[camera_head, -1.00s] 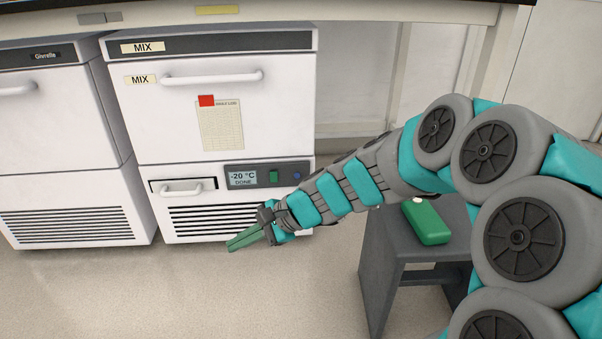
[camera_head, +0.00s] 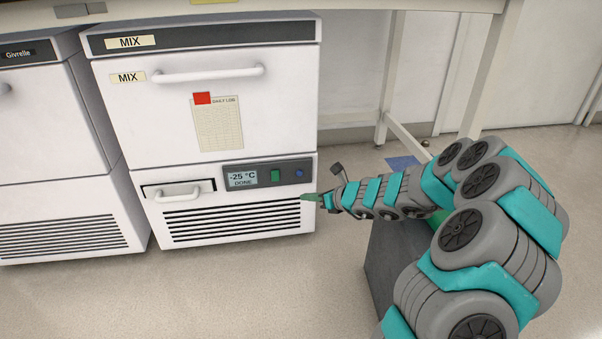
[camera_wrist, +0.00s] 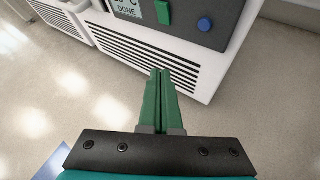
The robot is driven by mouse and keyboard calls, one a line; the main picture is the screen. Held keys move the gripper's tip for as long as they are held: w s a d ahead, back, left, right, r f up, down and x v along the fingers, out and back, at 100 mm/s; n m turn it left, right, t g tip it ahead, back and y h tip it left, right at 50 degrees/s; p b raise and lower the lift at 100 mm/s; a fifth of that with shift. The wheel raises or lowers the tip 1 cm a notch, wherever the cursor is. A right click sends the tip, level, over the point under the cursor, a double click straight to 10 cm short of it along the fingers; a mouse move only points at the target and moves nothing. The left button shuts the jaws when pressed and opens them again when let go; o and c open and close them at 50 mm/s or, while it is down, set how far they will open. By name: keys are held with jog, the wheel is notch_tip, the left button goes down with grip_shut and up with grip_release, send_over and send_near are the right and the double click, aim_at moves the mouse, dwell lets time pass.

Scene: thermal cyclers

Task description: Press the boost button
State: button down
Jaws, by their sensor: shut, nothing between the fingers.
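The white freezer (camera_head: 135,197) marked MIX stands under the bench. Its dark control panel (camera_head: 237,184) has a display reading -25 °C DONE, a green square button (camera_head: 275,175) and a round blue button (camera_head: 299,173). In the wrist view the green button (camera_wrist: 163,12) and the blue button (camera_wrist: 205,24) are at the top. I see no label saying boost. My gripper (camera_head: 305,197) has green fingers, shut and empty, below and slightly right of the blue button. In the wrist view the fingertips (camera_wrist: 160,73) point at the lower vent, apart from both buttons.
A second white freezer (camera_head: 40,150) stands at the left. A handled drawer (camera_head: 178,195) is left of the panel. The floor (camera_head: 200,295) in front is clear.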

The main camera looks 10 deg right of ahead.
jog(key=shift+w+d, duration=0.1)
jog(key=shift+w, duration=0.05)
jog(key=p, duration=0.5)
send_near(299, 173)
jog(key=w+a+f, duration=0.2)
jog(key=a+f, duration=0.2)
jog(key=shift+w+a, duration=0.2)
jog(key=shift+w, duration=0.15)
jog(key=shift+w+r+p, duration=0.1)
jog(key=shift+w+p, duration=0.2)
jog(key=shift+p, duration=0.25)
dwell(1.3)
jog(key=shift+w+p, duration=0.5)
dwell(0.9)
jog(key=shift+s+b, duration=0.35)
jog(key=shift+s, duration=0.45)
